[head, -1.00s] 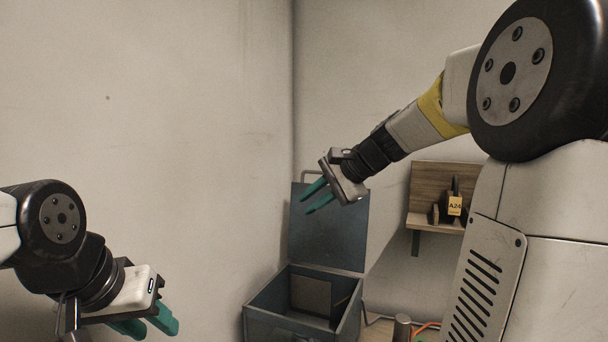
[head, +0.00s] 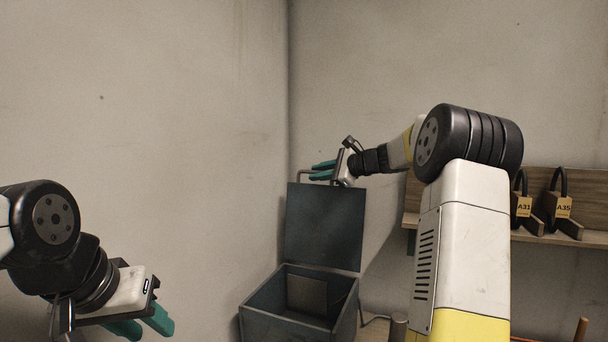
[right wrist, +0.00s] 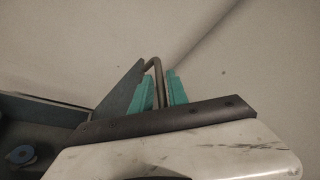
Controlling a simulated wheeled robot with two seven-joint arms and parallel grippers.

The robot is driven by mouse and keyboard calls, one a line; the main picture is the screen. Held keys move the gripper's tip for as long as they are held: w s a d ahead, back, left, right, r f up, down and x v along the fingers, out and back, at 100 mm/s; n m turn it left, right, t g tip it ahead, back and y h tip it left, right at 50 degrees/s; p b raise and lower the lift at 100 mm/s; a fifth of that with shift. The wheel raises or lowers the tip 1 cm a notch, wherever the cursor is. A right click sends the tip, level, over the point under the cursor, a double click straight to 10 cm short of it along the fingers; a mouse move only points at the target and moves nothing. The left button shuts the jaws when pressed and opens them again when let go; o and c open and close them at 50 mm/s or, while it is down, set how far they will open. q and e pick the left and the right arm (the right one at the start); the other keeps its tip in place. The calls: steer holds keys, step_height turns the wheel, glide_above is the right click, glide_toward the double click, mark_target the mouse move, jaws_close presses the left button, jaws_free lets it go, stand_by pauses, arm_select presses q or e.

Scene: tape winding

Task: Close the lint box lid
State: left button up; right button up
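The lint box (head: 300,327) is a dark grey-blue open box on the work surface. Its lid (head: 323,228) stands upright at the back, fully raised, with a thin bent metal handle (head: 303,174) at its top edge. My right gripper (head: 322,171) is at the top of the lid, its green fingers pointing left near the handle. In the right wrist view, the handle (right wrist: 153,66) runs between the two fingers (right wrist: 161,88), which look apart; contact is unclear. My left gripper (head: 140,325) is open and empty at the lower left, away from the box.
A wooden wall shelf (head: 480,227) at the right holds black items with yellow tags. Walls stand close behind and left of the box. My right arm covers part of the shelf.

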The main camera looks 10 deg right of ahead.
steer(key=shift+w+a+f, duration=0.1)
steer(key=shift+w+a, duration=0.15)
steer(key=shift+w, duration=0.1)
jaws_close()
stand_by(1.2)
